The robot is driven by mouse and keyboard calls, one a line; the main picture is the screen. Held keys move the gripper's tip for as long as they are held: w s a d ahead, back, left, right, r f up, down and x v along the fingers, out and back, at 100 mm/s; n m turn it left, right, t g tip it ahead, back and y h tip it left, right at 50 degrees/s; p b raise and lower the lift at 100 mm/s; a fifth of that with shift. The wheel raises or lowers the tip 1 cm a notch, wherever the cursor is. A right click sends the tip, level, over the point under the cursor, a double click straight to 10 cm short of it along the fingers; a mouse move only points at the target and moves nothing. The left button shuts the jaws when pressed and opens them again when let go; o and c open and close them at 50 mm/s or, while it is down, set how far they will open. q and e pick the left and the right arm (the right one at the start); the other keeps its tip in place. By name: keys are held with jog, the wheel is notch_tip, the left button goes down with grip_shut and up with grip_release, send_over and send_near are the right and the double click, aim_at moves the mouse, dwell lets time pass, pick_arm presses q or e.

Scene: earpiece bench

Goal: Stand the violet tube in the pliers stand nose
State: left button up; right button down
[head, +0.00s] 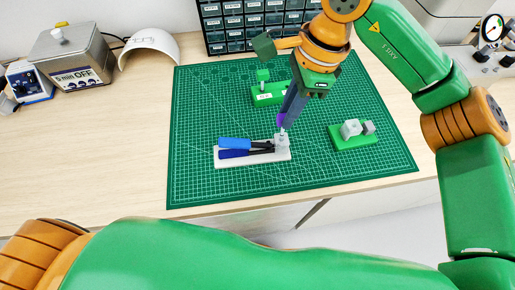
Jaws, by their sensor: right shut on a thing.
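The pliers stand (222,162) is a pale block on the green mat, with blue-handled pliers (235,144) lying along it and the nose (282,138) at its right end. My right gripper (285,119) comes down from above and is shut on the violet tube (281,120). Only a little of the tube shows beside the dark fingers. The tube is at or just above the nose; I cannot tell whether it touches or sits in it. Of my left arm only large green and orange links show at the bottom; its gripper is not in view.
A green block with a white label (268,98) stands behind the gripper. A green block with grey pieces (352,138) stands to the right. A drawer cabinet (255,22) is at the back. The front left of the cutting mat (195,188) is clear.

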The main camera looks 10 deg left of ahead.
jog(key=shift+b+x, duration=0.65)
jog(key=shift+x, duration=0.15)
jog(key=shift+d, duration=0.15)
jog(key=c, duration=0.7)
grip_release()
jog(key=shift+r, duration=0.15)
jog(key=v, duration=0.7)
jog(key=shift+b, duration=0.3)
